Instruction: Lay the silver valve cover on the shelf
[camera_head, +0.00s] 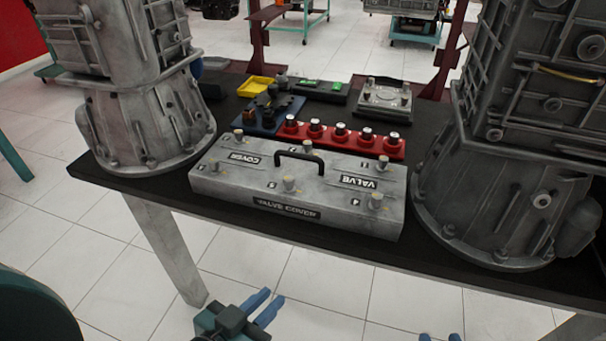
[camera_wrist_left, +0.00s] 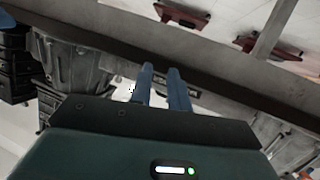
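The silver valve cover (camera_head: 225,185) is a long grey box with a black handle on top and a "VALVE COVER" label on its front. It lies flat along the front edge of a dark tabletop (camera_head: 110,180), between two grey engine housings. My left gripper (camera_head: 273,295) is below and in front of the table edge, its blue fingers apart and empty. Its fingers also show in the left wrist view (camera_wrist_left: 160,68), pointing toward the table. Of my right gripper (camera_head: 440,337) only two separated blue fingertips show at the bottom edge. I cannot make out a separate shelf.
Large housings stand close on the left (camera_head: 140,110) and right (camera_head: 490,200) of the cover. Behind it are a red rack (camera_head: 350,142) with several knobs, a yellow tray (camera_head: 254,87) and a grey plate-like part (camera_head: 383,98). A table leg (camera_head: 165,245) stands front left.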

